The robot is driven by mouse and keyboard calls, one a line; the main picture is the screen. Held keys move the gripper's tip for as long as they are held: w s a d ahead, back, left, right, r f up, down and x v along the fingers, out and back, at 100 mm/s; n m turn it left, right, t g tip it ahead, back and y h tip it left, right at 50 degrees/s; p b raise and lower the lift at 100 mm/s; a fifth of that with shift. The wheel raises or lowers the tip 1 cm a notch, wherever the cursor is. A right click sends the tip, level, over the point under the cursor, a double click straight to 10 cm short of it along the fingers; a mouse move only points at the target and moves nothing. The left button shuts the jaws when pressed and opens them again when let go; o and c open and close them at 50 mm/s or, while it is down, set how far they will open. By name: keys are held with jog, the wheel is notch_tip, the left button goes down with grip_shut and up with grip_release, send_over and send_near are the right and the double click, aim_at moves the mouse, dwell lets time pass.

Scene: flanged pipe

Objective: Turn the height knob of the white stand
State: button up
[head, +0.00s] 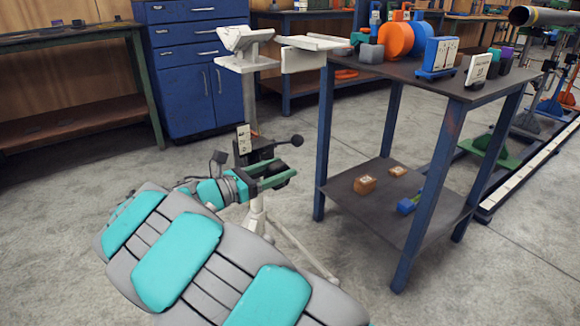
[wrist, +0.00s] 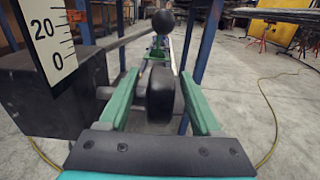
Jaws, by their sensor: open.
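The white stand (head: 249,98) has a V-shaped cradle on top of its post and splayed legs on the floor. Its dark clamp block (head: 256,151) carries a scale plate (head: 243,139); in the wrist view the block (wrist: 60,95) is at left and the plate (wrist: 50,35) reads 20 and 0. A thick black knob (wrist: 162,95) projects from the block's side. My gripper (head: 277,178) is open beside the block, its green fingers on either side of the knob. Contact cannot be told. A lever ending in a black ball (wrist: 163,21) reaches out beyond the fingers.
A blue-legged table (head: 425,84) with an orange disc (head: 397,40) and other parts stands to the right; its lower shelf (head: 362,208) holds small blocks. A blue cabinet (head: 190,60) is behind. A yellow cable (wrist: 272,110) lies on the floor at right. Open floor lies left.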

aim_at(288, 166)
jog(key=shift+x, duration=1.6)
grip_shut()
